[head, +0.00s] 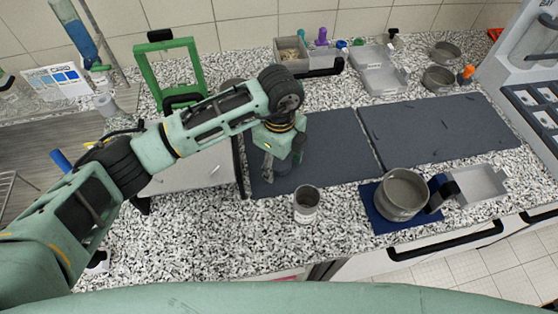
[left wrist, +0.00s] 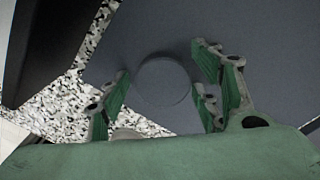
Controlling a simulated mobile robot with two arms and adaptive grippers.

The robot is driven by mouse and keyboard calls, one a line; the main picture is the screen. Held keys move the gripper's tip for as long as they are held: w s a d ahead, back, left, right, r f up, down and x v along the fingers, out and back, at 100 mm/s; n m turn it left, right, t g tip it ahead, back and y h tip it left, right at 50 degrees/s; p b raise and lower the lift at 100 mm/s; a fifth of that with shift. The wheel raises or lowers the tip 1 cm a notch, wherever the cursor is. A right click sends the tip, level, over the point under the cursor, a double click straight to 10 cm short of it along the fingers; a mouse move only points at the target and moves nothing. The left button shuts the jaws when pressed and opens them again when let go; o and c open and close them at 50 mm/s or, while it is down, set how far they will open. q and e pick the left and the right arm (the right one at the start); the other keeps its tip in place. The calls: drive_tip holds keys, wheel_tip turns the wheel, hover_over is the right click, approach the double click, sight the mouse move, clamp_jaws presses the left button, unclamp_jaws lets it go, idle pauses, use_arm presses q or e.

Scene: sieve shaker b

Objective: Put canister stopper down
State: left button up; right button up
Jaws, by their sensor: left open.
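The canister stopper (left wrist: 163,82) is a round dark grey disc on the dark mat, almost the same colour as the mat. In the left wrist view my left gripper (left wrist: 160,70) is open, with its fingers on either side of the stopper and visible gaps between. In the head view my left gripper (head: 283,162) points down over the left mat, and largely hides the stopper. An open grey cylindrical canister (head: 306,205) stands upright on the speckled counter, just in front of the mat. My right gripper is not in view.
A sieve pan (head: 402,194) stands on a blue mat (head: 383,221) at the right, beside a grey tray (head: 482,187). The right dark mat (head: 440,130) is clear. A green frame (head: 168,70) stands behind my left arm. Bins and small tools line the back.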

sight(279, 162)
use_arm(q)
drive_tip(key=shift+r, duration=0.5)
wheel_tip(279, 162, up, 11)
drive_tip(key=b, duration=0.3)
drive_tip(key=shift+r, duration=0.2)
drive_tip(key=shift+f, duration=0.1)
